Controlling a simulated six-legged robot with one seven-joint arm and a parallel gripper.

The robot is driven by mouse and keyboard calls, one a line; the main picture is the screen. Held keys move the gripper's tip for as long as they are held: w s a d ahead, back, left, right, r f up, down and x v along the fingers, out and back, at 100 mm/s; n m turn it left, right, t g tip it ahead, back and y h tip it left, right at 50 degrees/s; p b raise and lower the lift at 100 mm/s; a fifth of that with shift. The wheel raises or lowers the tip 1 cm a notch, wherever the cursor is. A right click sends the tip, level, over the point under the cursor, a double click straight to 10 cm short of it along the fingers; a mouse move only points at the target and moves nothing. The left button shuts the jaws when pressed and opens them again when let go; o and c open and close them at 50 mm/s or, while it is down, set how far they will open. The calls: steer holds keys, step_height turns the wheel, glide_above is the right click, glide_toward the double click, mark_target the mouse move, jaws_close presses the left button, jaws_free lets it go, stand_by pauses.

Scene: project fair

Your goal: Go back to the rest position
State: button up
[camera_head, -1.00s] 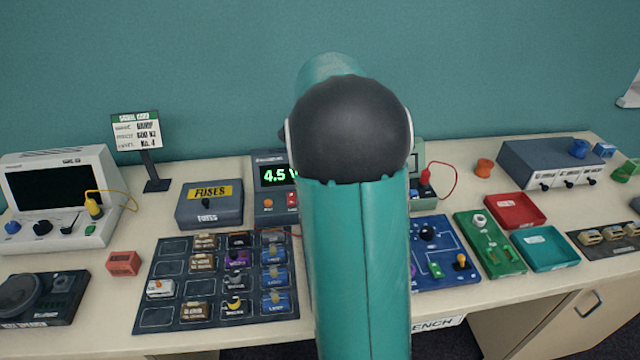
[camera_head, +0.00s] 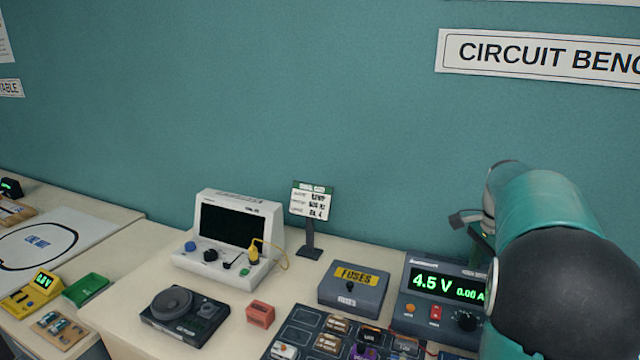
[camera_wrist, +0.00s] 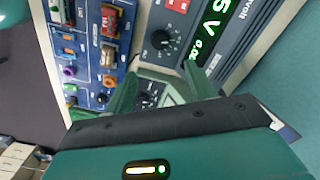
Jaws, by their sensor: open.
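My gripper (camera_wrist: 165,92) shows in the wrist view with its two green fingers spread apart and nothing between them. It is above the bench, over the area by the power supply (camera_wrist: 184,40) and a blue circuit board (camera_wrist: 85,60). In the head view my teal arm is at the right, in front of the wall and partly over the power supply (camera_head: 435,297), which reads 4.5 V. Only a small grey part of the arm's far end shows there, and the fingers are not clear.
The fuse box (camera_head: 352,290), an oscilloscope (camera_head: 228,240), a sign stand (camera_head: 311,215), a red block (camera_head: 260,313) and a black turntable-like device (camera_head: 180,315) stand on the bench. A parts tray (camera_head: 300,325) lies in front. Another table (camera_head: 95,210) is at the left.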

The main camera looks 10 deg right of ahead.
steer(key=s+a+r+n+t, duration=0.1)
steer(key=s+a+n, duration=0.25)
steer(key=a, duration=0.45)
steer(key=s+a+r+n+t, duration=0.25)
steer(key=a+n, duration=0.25)
steer(key=a, duration=0.3)
steer(key=s+a+n+t, duration=0.1)
steer(key=s+a+n, duration=0.35)
steer(key=a, duration=0.45)
steer(key=s+a+f+n+t, duration=0.1)
steer(key=s+a+f+n, duration=0.2)
steer(key=s+a+n, duration=0.2)
steer(key=shift+s+a+n, duration=0.4)
steer(key=shift+s+a, duration=0.2)
steer(key=c, duration=0.4)
steer(key=shift+d, duration=0.25)
